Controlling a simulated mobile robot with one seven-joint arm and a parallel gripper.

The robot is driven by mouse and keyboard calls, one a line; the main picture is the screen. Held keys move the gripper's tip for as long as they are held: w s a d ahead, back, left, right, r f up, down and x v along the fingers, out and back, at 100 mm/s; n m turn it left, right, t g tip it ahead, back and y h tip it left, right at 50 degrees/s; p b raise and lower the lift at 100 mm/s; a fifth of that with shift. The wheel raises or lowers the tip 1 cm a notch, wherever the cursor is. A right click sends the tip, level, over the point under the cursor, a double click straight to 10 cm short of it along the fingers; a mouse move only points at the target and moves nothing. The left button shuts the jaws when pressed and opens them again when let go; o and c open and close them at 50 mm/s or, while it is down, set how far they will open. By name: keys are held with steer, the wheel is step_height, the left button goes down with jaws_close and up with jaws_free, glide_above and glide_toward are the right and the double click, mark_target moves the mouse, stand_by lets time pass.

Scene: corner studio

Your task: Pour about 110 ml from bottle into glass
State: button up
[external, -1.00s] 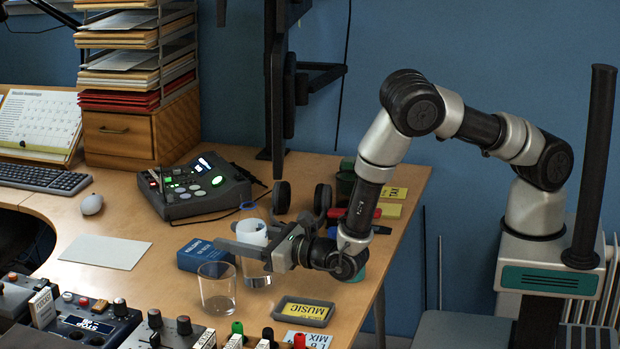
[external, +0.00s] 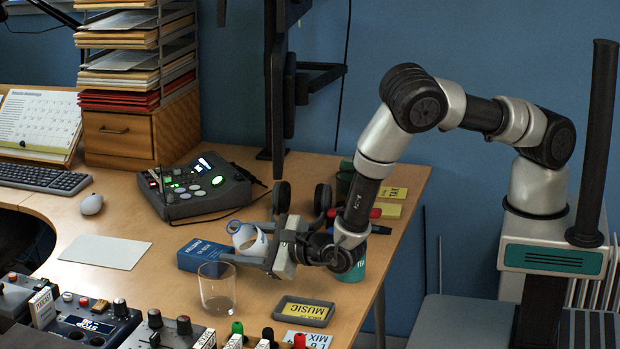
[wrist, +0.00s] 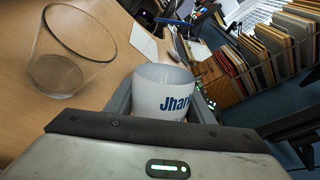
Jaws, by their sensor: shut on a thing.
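A clear glass (external: 217,290) stands upright on the desk, left of and in front of my gripper. It also shows at the upper left of the wrist view (wrist: 72,62); I cannot tell whether liquid is in it. My gripper (external: 247,250) is shut on the bottle, whose white label (external: 249,238) carries blue lettering. The label also shows between the fingers in the wrist view (wrist: 162,92). In the external view the bottle is tilted to the left, its top end toward the glass. Its clear parts are hard to see, and no stream is visible.
A blue box (external: 205,254) lies just behind the glass. A dark tray with a yellow card (external: 305,312) lies in front of my gripper. Headphones (external: 322,200) and a teal container (external: 352,268) are close by. Mixer controls (external: 165,328) line the front edge. A pale sheet (external: 105,252) lies left.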

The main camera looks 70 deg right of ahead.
steer(key=d+f+n, duration=0.1)
steer(key=f+n, duration=0.1)
steer(key=n, duration=0.1)
steer(key=shift+s+d+g+h, duration=0.35)
steer(key=shift+d+g+h, duration=0.05)
steer(key=shift+s+d+r+n+p, duration=0.15)
steer(key=shift+d+r+n+p, duration=0.15)
steer(key=shift+r+n+p, duration=0.55)
steer(key=shift+a+r+n+g+h+p, duration=0.25)
steer(key=shift+r+n+g+h+p, duration=0.2)
steer(key=shift+p, duration=0.5)
steer(key=shift+r+n+h+p, duration=0.25)
steer(key=shift+r+n+p, duration=0.35)
steer(key=shift+p, duration=0.25)
steer(key=shift+s+d+r, duration=0.1)
steer(key=shift+d+r, duration=0.1)
steer(key=shift+d, duration=0.2)
steer(key=shift+s+d+r+n+h+p, duration=0.1)
steer(key=shift+d+r+n+h+p, duration=0.15)
steer(key=shift+r+n+p, duration=0.35)
stand_by(0.7)
